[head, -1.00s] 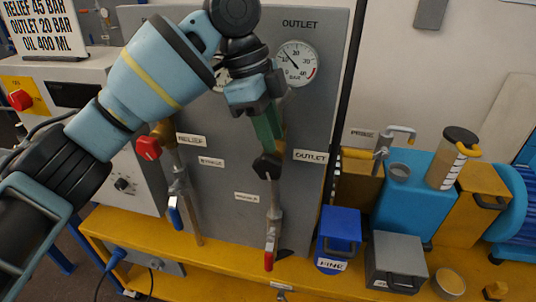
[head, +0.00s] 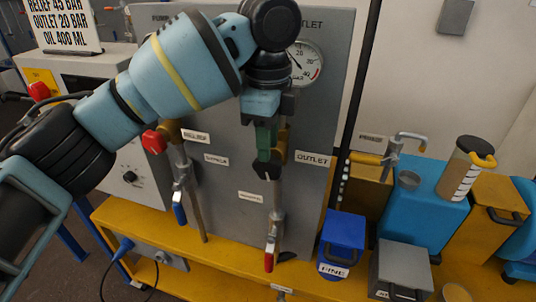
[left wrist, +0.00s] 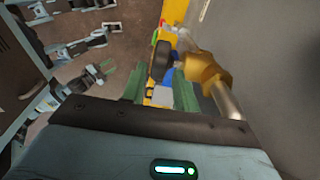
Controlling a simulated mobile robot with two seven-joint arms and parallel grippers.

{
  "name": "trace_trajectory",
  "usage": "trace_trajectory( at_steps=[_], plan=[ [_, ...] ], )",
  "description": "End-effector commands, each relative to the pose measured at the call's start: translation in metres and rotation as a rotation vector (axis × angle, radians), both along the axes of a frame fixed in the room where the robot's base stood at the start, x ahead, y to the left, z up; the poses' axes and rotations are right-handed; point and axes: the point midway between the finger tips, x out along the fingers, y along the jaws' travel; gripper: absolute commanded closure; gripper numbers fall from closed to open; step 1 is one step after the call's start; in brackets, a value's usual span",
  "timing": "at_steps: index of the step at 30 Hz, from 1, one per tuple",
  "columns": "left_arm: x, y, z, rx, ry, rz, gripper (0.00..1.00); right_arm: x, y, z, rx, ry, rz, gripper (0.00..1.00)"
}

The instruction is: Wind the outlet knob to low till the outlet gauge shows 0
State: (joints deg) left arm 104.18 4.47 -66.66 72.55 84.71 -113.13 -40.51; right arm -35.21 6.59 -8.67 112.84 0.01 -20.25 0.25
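The outlet knob (head: 267,170) is black and lobed, on the front of the grey panel, left of the OUTLET label (head: 313,158). My left gripper (head: 266,150) has green fingers pointing down just above the knob. In the left wrist view its fingers (left wrist: 159,88) are apart, with the dark knob (left wrist: 160,62) in line with the gap near their tips. I see no clear grip on it. The outlet gauge (head: 306,63) is partly hidden by my arm; its needle points up and left, exact reading unclear.
A brass fitting (left wrist: 203,70) is close beside the left fingers. A red-handled valve (head: 269,260) hangs below the knob, and a red knob (head: 154,141) with a blue-handled valve (head: 179,213) is to the left. A blue FINE box (head: 342,240) stands at right.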

Motion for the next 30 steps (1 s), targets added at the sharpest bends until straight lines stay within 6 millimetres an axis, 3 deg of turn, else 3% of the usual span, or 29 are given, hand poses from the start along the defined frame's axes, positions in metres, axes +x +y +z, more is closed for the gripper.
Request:
trace_trajectory(
  at_steps=[9,19,26,30],
  plan=[
    [-0.001,0.0,-0.032,-0.001,-0.004,-0.001,0.7,0.002,0.0,0.003,0.0,-0.006,0.0,0.64],
    [-0.001,0.0,-0.035,-0.001,-0.004,-0.001,0.7,0.002,-0.002,0.002,-0.007,-0.007,0.006,0.64],
    [-0.001,0.0,-0.035,-0.001,-0.004,-0.001,1.0,0.002,-0.003,0.002,-0.008,-0.006,0.008,0.64],
    [-0.001,0.0,-0.035,-0.005,-0.003,-0.001,1.0,0.002,-0.003,0.003,-0.008,-0.007,0.008,0.64]
  ],
)
